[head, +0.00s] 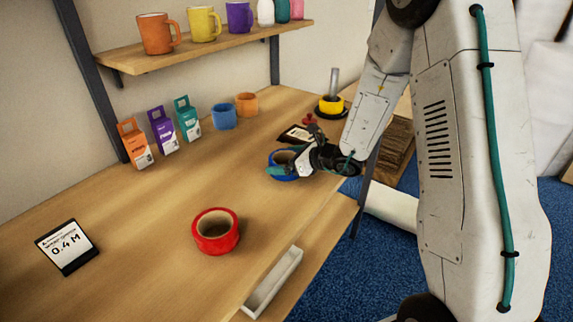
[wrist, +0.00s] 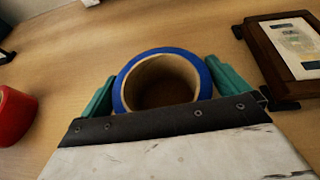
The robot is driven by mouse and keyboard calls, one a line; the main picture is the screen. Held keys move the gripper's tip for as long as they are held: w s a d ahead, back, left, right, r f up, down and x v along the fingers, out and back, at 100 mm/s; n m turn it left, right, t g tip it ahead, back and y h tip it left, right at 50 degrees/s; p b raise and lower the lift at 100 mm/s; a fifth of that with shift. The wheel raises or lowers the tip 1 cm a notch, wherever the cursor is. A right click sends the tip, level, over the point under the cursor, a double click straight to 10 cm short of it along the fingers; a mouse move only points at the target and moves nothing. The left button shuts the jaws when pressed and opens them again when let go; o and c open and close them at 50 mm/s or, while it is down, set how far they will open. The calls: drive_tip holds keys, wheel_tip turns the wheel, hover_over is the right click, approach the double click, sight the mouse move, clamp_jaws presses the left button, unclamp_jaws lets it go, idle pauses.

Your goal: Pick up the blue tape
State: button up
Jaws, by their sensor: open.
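The blue tape (head: 279,158) is a blue roll with a tan cardboard core, on the wooden workbench near its right side. In the wrist view the blue tape (wrist: 122,88) stands between the two teal fingers of my gripper (wrist: 165,92), one on each side. My gripper (head: 290,168) reaches in from the right at the roll in the head view. The fingers are open around the tape. I cannot tell whether they touch it. The lower front of the roll is hidden behind the gripper body.
A red tape roll (head: 216,232) sits nearer on the workbench (head: 140,240). A framed picture (wrist: 290,45) lies close to the right of the gripper. A shelf (head: 200,48) holds mugs above.

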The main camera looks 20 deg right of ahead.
drive_tip(key=c, duration=0.7)
